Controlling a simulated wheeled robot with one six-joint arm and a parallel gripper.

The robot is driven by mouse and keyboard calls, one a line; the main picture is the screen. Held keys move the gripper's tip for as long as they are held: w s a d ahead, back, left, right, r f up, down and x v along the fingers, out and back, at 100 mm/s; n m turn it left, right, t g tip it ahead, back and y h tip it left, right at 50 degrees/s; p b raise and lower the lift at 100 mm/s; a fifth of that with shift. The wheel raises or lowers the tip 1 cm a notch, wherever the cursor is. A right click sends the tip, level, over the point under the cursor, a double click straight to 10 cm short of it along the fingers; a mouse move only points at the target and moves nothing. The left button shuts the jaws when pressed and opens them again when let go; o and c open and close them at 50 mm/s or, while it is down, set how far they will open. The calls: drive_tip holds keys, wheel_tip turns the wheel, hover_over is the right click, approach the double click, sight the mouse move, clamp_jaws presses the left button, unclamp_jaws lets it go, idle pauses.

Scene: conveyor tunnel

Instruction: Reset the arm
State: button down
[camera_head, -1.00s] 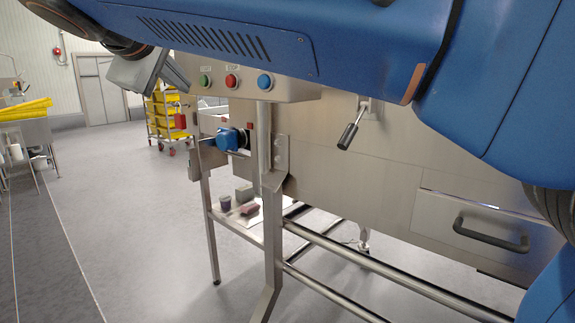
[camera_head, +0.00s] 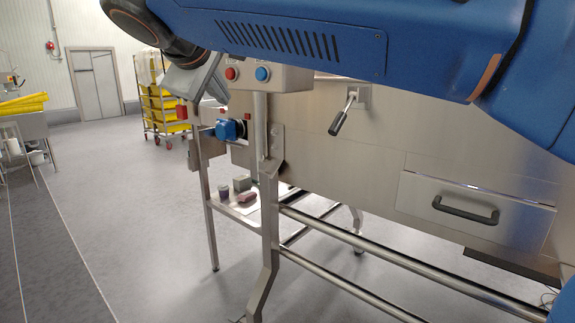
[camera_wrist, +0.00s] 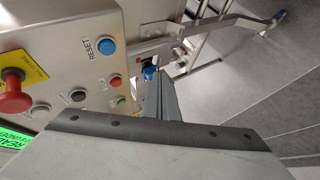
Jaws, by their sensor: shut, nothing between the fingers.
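My blue arm (camera_head: 290,35) stretches across the top of the head view. My gripper (camera_head: 205,82), a grey block at its end, sits at the upper left, overlapping the left end of the control panel (camera_head: 290,78). In the wrist view my gripper (camera_wrist: 162,95) points away from the camera, its fingers shut and empty. It is beside the panel, apart from the blue RESET button (camera_wrist: 106,46) as far as I can tell.
The panel also bears red and green buttons and a red emergency stop (camera_wrist: 14,98). A steel machine with a lever (camera_head: 343,113) and a drawer handle (camera_head: 465,210) fills the right. A low shelf (camera_head: 240,212) holds small items. Open floor (camera_head: 130,220) lies left.

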drive_tip(key=s+d+f+m+g, duration=0.1)
drive_tip(key=d+f+m+g, duration=0.1)
drive_tip(key=d+f, duration=0.6)
drive_tip(key=s+d+f+m+g+h, duration=0.1)
drive_tip(key=d+f, duration=0.3)
drive_tip(key=d, duration=0.7)
drive_tip(key=s+d+f+m+g, duration=0.1)
drive_tip(key=d+f+m+g, duration=0.1)
drive_tip(key=d+f, duration=0.6)
drive_tip(key=s+d+f+m+g+y, duration=0.1)
drive_tip(key=s+d+f+m, duration=0.3)
drive_tip(key=s+d+f, duration=0.3)
drive_tip(key=s+d+f+m+g, duration=0.1)
drive_tip(key=s+d+f+m, duration=0.3)
drive_tip(key=s+d+f, duration=0.4)
drive_tip(key=s+f, duration=0.4)
drive_tip(key=f, duration=0.2)
drive_tip(key=shift+d+y, duration=0.2)
drive_tip(key=shift+y, duration=0.2)
